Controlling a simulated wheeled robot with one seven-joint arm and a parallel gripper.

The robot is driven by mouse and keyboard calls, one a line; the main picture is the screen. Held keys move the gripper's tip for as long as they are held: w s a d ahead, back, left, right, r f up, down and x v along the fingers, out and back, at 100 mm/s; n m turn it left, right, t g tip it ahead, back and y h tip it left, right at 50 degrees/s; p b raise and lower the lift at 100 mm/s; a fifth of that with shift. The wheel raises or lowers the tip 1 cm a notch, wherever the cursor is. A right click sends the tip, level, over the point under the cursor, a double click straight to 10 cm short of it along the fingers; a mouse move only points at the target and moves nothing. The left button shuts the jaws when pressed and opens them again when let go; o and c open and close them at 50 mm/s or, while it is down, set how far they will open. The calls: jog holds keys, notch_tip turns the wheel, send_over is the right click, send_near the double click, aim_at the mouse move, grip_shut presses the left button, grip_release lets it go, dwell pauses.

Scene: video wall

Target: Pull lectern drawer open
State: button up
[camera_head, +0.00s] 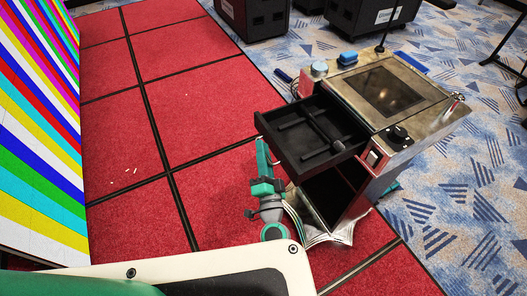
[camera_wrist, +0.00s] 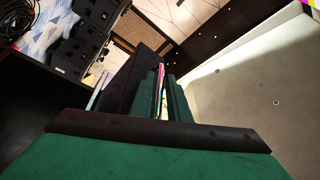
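The lectern (camera_head: 395,105) stands right of centre in the head view, with a dark screen in its sloped top. Its black drawer (camera_head: 310,135) is pulled out toward the left, showing a black divider or bar inside. My gripper (camera_head: 262,150) is at the left end of the drawer's outer face, close to it. In the wrist view its green fingers (camera_wrist: 165,95) are near each other with a narrow bright gap between them. A dark panel, possibly the drawer front (camera_wrist: 132,80), lies just left of the fingers.
A blue object (camera_head: 347,57) and a round grey-blue knob (camera_head: 319,69) are on the lectern's top edge. Black cases (camera_head: 255,15) stand at the back. A striped video wall (camera_head: 40,120) is at the left.

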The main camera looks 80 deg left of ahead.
jog(key=v, duration=1)
jog(key=shift+d, duration=0.4)
jog(key=shift+f, duration=0.15)
jog(key=w+d+f+m+t+h, duration=0.4)
jog(key=w+d+f+t+h, duration=0.1)
jog(key=w+d+f+t, duration=0.3)
jog(key=w+d+f+m+t+h, duration=0.1)
jog(key=d+f+m+t+h, duration=0.2)
jog(key=d, duration=0.4)
jog(key=w+d+f+h, duration=0.15)
jog(key=d+h, duration=0.25)
jog(key=d, duration=0.4)
jog(key=s+d+r+t+h, duration=0.2)
jog(key=s+d+r+h, duration=0.1)
jog(key=d, duration=0.5)
jog(key=s+d+r+n+t+h, duration=0.1)
jog(key=s+d+r+t+h, duration=0.1)
jog(key=d+h, duration=0.3)
jog(key=s+d+r, duration=0.1)
jog(key=d, duration=0.2)
jog(key=shift+d+r, duration=0.4)
jog(key=shift+a, duration=0.1)
